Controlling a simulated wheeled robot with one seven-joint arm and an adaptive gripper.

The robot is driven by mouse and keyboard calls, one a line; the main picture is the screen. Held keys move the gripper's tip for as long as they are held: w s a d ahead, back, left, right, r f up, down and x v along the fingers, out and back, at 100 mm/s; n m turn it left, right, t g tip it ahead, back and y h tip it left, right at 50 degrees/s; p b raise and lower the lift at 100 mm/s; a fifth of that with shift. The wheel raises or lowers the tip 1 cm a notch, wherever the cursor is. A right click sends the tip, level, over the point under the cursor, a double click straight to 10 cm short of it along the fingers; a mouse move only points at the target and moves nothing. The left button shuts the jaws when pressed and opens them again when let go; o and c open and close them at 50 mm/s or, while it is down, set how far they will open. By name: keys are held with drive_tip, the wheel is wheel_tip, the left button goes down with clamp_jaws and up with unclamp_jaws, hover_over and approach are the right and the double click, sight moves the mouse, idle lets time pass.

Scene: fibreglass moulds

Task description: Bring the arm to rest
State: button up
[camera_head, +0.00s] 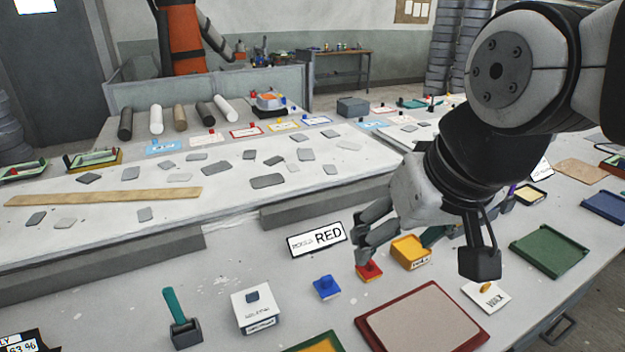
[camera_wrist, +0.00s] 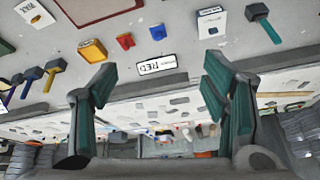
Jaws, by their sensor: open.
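My gripper (camera_head: 372,232) hangs over the near table on the right side of the head view, its fingers pointing down and to the left. In the wrist view the two teal-padded fingers of my gripper (camera_wrist: 158,88) stand wide apart with nothing between them. A red block (camera_head: 368,271) sits on the table just below the fingertips in the head view. In the wrist view this red block (camera_wrist: 126,41) lies beyond the fingers, apart from them. A white sign reading RED (camera_head: 317,239) stands left of the fingers.
A yellow bin (camera_head: 410,251), blue block (camera_head: 327,287), white box (camera_head: 252,308), teal-handled tool (camera_head: 179,318), WAX card (camera_head: 487,295) and dark-red-rimmed board (camera_head: 422,322) lie around my gripper. A raised white slab (camera_head: 200,213) with grey pieces is behind. A green tray (camera_head: 549,251) is at right.

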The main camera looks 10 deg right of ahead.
drive_tip(key=shift+s+d+n, duration=0.15)
drive_tip(key=shift+s+n, duration=0.35)
drive_tip(key=shift+s, duration=0.65)
idle(1.9)
drive_tip(key=o, duration=0.7)
drive_tip(key=shift+w+r, duration=0.1)
drive_tip(key=shift+w, duration=0.1)
drive_tip(key=shift+o, duration=0.3)
drive_tip(key=w+d+r+g+h+b, duration=0.1)
drive_tip(key=w+d, duration=0.3)
drive_tip(key=w, duration=0.7)
drive_tip(key=shift+n, duration=0.3)
drive_tip(key=w+d+f+n+g+b, duration=0.1)
drive_tip(key=w+d+f+g, duration=0.1)
drive_tip(key=w+d+f, duration=0.45)
drive_tip(key=w+d+f+g+b, duration=0.1)
drive_tip(key=w+d+f, duration=0.3)
drive_tip(key=w+d, duration=0.6)
drive_tip(key=w+d+f+g, duration=0.1)
drive_tip(key=w+d+f, duration=0.6)
drive_tip(key=f, duration=0.5)
drive_tip(key=shift+n+y, duration=0.3)
drive_tip(key=shift+y, duration=0.1)
drive_tip(key=f, duration=0.3)
drive_tip(key=f+b, duration=0.1)
drive_tip(key=f, duration=0.2)
drive_tip(key=f+b, duration=0.1)
drive_tip(key=f, duration=0.3)
drive_tip(key=shift+s+d, duration=0.1)
drive_tip(key=shift+d, duration=0.2)
